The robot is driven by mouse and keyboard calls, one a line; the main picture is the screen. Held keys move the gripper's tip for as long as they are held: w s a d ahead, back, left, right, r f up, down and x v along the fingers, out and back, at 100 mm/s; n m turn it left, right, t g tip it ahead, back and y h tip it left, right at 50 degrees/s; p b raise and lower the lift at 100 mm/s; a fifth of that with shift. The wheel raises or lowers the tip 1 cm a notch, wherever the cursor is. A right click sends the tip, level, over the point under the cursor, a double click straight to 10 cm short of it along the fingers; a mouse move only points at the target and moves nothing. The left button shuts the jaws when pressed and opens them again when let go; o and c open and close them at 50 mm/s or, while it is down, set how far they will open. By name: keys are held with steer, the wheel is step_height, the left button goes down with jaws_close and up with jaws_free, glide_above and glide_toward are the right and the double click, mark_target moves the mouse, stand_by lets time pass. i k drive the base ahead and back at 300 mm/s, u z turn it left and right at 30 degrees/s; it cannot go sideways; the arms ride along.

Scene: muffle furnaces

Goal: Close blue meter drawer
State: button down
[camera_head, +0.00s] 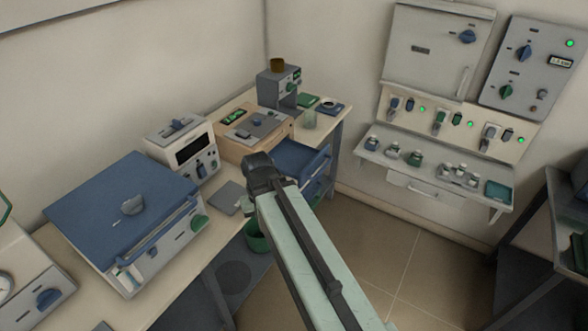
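A blue drawer (297,157) stands open at the right end of the bench, in the middle of the view. It juts out toward the lower right, beside a beige meter box (272,140) with a small green display on top. My gripper (258,160) is a dark shape at the far end of my pale green arm, just left of the drawer in the picture. Whether it touches the drawer cannot be told. Its fingers are too small and dark to show whether they are open. It hides part of the drawer's left side and of the bench edge.
A large blue-lidded furnace (125,215) and a white meter unit (184,150) stand on the bench at left. A grey device (278,88) stands behind the drawer. A green bin (258,238) is below. Bare floor (375,250) lies right of my arm, before a wall shelf (440,178).

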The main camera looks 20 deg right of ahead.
mark_target(299, 160)
steer(key=u, duration=0.15)
steer(key=i, duration=1)
steer(key=z, duration=0.05)
